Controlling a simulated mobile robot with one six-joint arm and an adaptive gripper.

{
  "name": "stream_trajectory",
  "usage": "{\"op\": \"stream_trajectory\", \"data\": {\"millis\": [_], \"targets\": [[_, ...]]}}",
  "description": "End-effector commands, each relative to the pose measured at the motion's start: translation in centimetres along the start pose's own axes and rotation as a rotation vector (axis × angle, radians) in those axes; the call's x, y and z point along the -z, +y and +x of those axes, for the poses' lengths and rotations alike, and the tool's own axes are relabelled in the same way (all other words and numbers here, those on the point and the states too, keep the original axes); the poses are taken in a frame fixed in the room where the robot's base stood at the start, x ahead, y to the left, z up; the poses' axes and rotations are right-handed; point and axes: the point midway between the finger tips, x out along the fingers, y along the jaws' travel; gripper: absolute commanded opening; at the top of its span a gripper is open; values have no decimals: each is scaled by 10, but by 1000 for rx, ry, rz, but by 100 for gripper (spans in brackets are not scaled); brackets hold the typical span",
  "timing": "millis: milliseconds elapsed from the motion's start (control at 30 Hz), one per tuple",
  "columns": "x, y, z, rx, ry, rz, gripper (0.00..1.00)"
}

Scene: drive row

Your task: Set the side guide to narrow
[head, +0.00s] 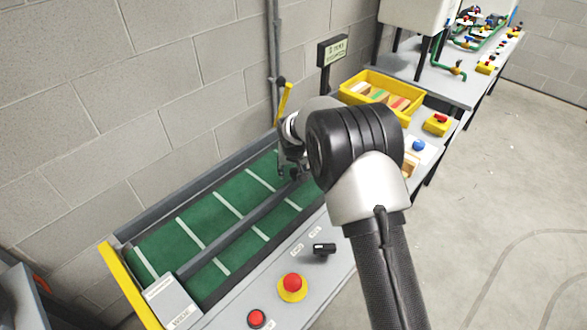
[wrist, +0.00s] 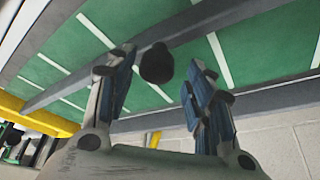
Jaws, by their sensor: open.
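The side guide (head: 228,238) is a long grey rail lying lengthwise over the green belt (head: 205,215), with belt showing on both sides of it. In the wrist view the rail (wrist: 205,19) crosses the picture diagonally, and a round black knob (wrist: 156,64) shows beside it. My gripper (wrist: 160,60) is open, with one finger on each side of the knob in the picture; I cannot tell whether they touch it. In the head view my gripper (head: 290,170) is over the far part of the belt, and my arm hides the knob and the rail's far end.
The front panel holds a black switch (head: 323,249), a red button on yellow (head: 291,283) and another red button (head: 256,318). A labelled grey box (head: 172,301) sits at the near end. A yellow bin (head: 382,96) and a sign (head: 333,50) stand beyond. The right floor is clear.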

Motion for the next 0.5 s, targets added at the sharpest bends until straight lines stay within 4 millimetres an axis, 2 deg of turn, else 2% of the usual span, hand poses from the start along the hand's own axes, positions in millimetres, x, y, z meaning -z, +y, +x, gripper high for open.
{"op": "stream_trajectory", "data": {"millis": [267,367,500], "targets": [[-1,1,-4,-1,-2,0,49],[0,1,-15,-1,-1,0,49],[0,1,-43,-1,0,0,49]]}}
